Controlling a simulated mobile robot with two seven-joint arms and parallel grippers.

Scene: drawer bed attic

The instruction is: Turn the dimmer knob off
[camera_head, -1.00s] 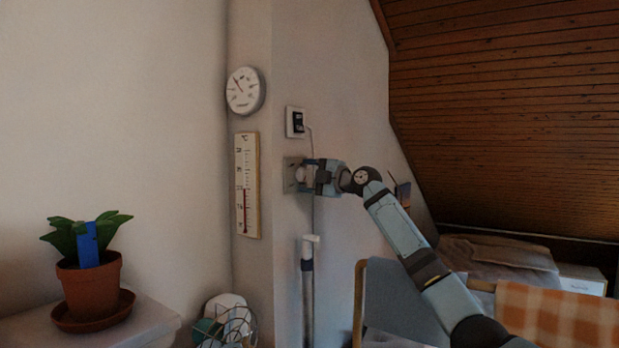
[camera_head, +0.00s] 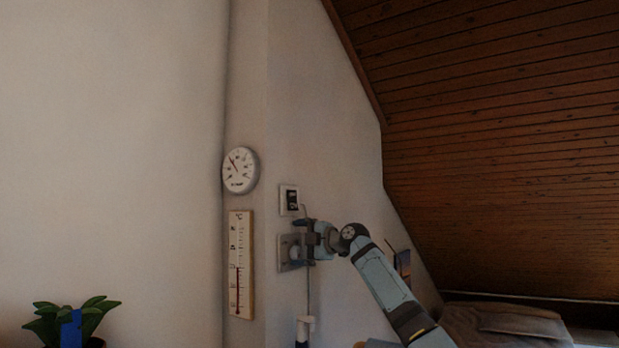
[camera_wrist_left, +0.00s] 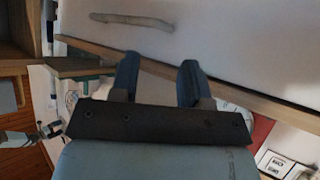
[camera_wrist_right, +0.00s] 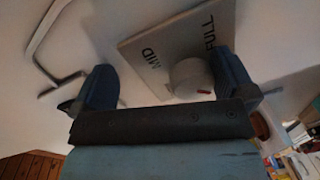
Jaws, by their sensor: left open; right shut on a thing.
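The dimmer is a grey square plate (camera_head: 284,264) on the wall with a pale round knob (camera_head: 295,254). In the right wrist view the plate (camera_wrist_right: 150,37) bears the words MID and FULL. The knob (camera_wrist_right: 190,77) there has a small reddish mark on its near side. My left gripper (camera_wrist_left: 158,78) is open and empty in the left wrist view, away from the dimmer.
A black-and-white switch (camera_head: 289,199) is just above the dimmer. A round dial (camera_head: 240,170) and a thermometer (camera_head: 240,265) hang to its left. A potted plant (camera_head: 75,322) is at lower left. A wood-lined sloping ceiling (camera_head: 490,130) fills the right.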

